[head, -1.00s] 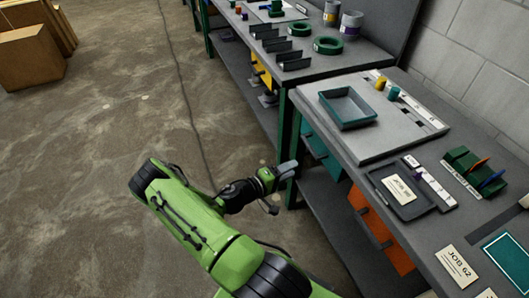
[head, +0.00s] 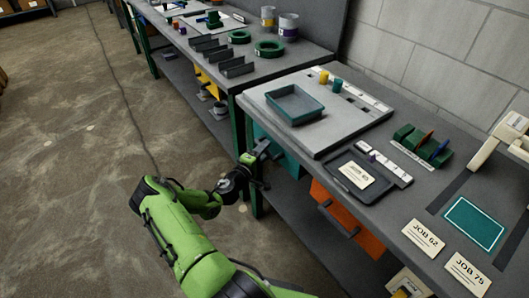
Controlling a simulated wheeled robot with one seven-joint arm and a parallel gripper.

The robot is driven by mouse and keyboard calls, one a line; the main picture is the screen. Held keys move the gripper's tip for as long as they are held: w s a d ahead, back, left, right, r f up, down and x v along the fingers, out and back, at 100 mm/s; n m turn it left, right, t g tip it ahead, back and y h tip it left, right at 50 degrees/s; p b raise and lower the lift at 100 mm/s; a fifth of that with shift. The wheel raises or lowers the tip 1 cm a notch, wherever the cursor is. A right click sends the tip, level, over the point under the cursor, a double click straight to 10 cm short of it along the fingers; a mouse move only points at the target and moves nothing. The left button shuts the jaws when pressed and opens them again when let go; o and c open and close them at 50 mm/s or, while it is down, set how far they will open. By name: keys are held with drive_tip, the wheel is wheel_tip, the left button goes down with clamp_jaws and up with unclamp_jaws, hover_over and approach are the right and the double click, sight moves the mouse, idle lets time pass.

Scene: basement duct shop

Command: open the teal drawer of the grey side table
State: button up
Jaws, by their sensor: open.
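The grey side table (head: 330,145) runs along the right side of the head view. Its teal drawer (head: 286,158) sits under the near left part of the top, beside the green leg. Only part of its front shows; its handle is hidden or too small to make out. I see no clear gap around the front. My gripper (head: 264,150) is open, at the left end of the teal front, close to the leg. I cannot tell whether it touches the drawer. My green arm reaches up to it from the bottom of the view.
An orange drawer (head: 348,222) with a dark handle is to the right of the teal one. The tabletop bears a teal tray (head: 295,118), a dark tray (head: 345,187) and job cards. A second bench (head: 215,75) stands beyond. The floor (head: 80,170) at left is clear.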

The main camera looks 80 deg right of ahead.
drive_tip(key=shift+s+d, duration=0.1)
drive_tip(key=shift+d, duration=0.2)
drive_tip(key=shift+c, duration=0.4)
clamp_jaws()
